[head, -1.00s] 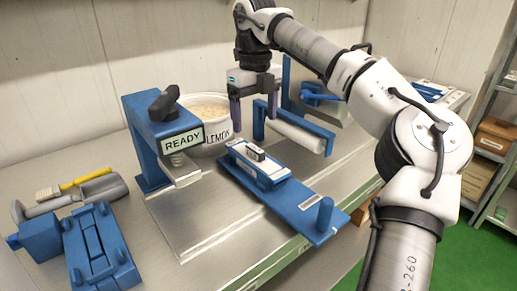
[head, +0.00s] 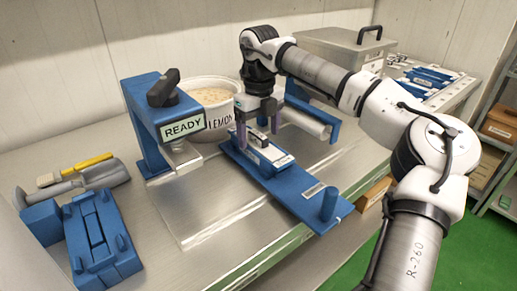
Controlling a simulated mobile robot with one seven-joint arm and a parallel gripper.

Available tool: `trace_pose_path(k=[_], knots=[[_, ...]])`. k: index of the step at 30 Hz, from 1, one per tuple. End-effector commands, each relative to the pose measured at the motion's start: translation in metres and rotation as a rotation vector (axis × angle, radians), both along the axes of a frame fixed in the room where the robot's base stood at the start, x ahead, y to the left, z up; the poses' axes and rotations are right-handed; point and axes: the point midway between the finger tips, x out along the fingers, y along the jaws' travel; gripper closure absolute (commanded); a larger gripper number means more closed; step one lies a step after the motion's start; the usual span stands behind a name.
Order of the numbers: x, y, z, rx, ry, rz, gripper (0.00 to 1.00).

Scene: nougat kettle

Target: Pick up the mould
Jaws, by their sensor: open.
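The mould (head: 271,158) looks like a low blue block with a pale top edge and a small dark-and-grey grip piece on it. It sits on the far part of a long blue board (head: 293,196) with an upright blue peg at its near end. My gripper (head: 258,139) is open and points down over the mould. Its two purple fingers stand on either side of the grip piece, low and close to the mould. I cannot tell whether they touch it. The gripper hides part of the mould's far end.
A blue press (head: 150,125) marked READY stands left of the board. A white LEMON tub (head: 221,129) is behind it. A white roller (head: 306,122) in a blue frame is close on the right. A blue slotted fixture (head: 102,245) and hand tools lie left. A lidded metal box (head: 335,50) stands behind.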

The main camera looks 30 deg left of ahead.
Motion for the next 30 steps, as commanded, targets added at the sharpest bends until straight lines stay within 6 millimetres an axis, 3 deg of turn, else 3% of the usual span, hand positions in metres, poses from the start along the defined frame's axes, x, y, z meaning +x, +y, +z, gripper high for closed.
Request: trace_pose_path(k=[7, 15, 30], knots=[[0.0, 0.002, -0.036, 0.0, 0.003, 0.002, 0.2], [0.0, 0.003, -0.041, 0.001, 0.001, 0.001, 0.21], [0.0, 0.003, -0.039, 0.002, 0.0, 0.001, 0.83]])
